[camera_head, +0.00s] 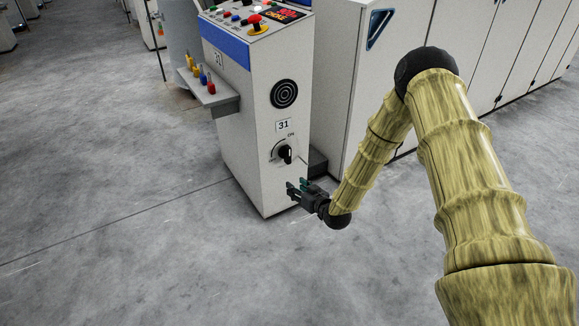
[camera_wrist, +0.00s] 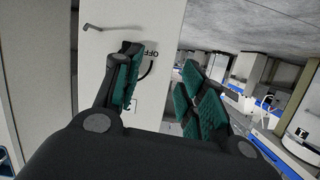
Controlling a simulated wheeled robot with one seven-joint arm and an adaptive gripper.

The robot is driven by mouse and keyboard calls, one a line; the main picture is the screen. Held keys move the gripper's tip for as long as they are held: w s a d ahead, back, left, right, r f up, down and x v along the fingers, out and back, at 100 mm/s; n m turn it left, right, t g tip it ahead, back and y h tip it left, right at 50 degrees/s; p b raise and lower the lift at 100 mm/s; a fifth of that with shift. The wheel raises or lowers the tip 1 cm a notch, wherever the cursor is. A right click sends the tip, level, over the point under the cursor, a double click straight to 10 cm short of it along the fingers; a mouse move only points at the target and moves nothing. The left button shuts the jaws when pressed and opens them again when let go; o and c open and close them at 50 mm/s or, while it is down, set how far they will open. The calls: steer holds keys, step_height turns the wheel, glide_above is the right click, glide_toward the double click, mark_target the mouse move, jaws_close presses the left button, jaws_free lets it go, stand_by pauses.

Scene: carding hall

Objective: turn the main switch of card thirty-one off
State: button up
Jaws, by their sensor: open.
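The main switch (camera_head: 285,153) is a black rotary knob on a pale round plate, low on the front of the grey console (camera_head: 252,120). A label (camera_head: 283,125) reading 31 sits just above it. The knob's grip looks roughly upright; small lettering stands at its upper right and left. My gripper (camera_head: 298,189) is below the knob, close to the console's lower front, apart from the knob and empty. In the wrist view my gripper (camera_wrist: 160,95) has its green-padded fingers spread. An OFF mark (camera_wrist: 152,53) and an arc show behind them; the knob is not clearly visible there.
A shelf (camera_head: 215,98) with coloured bobbins juts from the console's left side. Buttons and a red emergency stop (camera_head: 256,20) are on top. A large grey cabinet (camera_head: 345,80) stands close on the right. The floor in front and left is clear.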

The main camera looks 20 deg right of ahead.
mark_target(290, 154)
steer(key=w+d+t+b, duration=0.1)
steer(key=w+b, duration=0.2)
steer(key=w, duration=0.2)
steer(key=w+r+t+b, duration=0.1)
steer(key=w+b, duration=0.2)
steer(key=w, duration=0.3)
steer(key=w+d+n+t+b, duration=0.1)
steer(key=w+b, duration=0.2)
steer(key=w, duration=0.2)
steer(key=shift+w+d+r+y+b, duration=0.15)
steer(key=shift+w+d+y+b, duration=0.05)
steer(key=shift+d+y+b, duration=0.15)
steer(key=shift+x, duration=0.85)
steer(key=shift+r, duration=0.15)
jaws_close()
